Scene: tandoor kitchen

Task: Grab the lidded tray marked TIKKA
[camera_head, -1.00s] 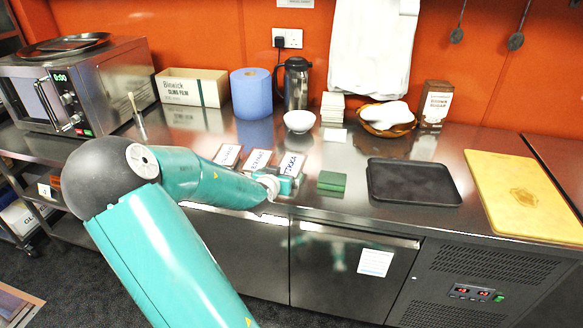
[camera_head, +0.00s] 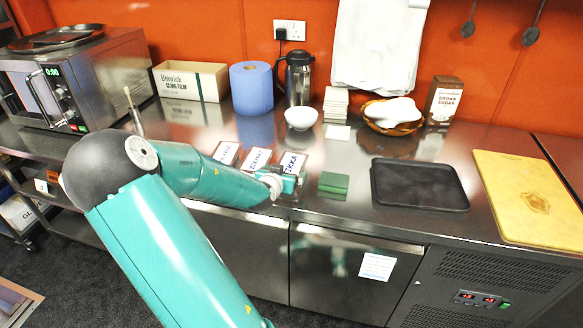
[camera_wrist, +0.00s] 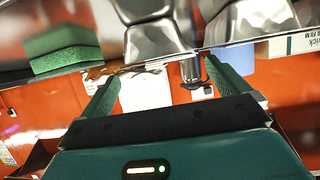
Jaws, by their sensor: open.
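Three trays with white labels stand in a row on the steel counter. The rightmost, the tray marked TIKKA (camera_head: 293,161), shows only "KKA" in the head view, as my gripper (camera_head: 291,184) partly covers its front. My gripper is at the near end of this tray, low over the counter's front. In the wrist view my gripper (camera_wrist: 165,85) has its two green fingers wide apart with nothing between them. A shiny silver tray (camera_wrist: 155,42) shows beyond them near the top, probably the TIKKA one; no label is readable there.
A green sponge (camera_head: 334,182) lies just right of the TIKKA tray, and a black tray (camera_head: 418,184) further right. The middle labelled tray (camera_head: 257,160) and left labelled tray (camera_head: 227,153) are close on the left. A white bowl (camera_head: 301,117) stands behind.

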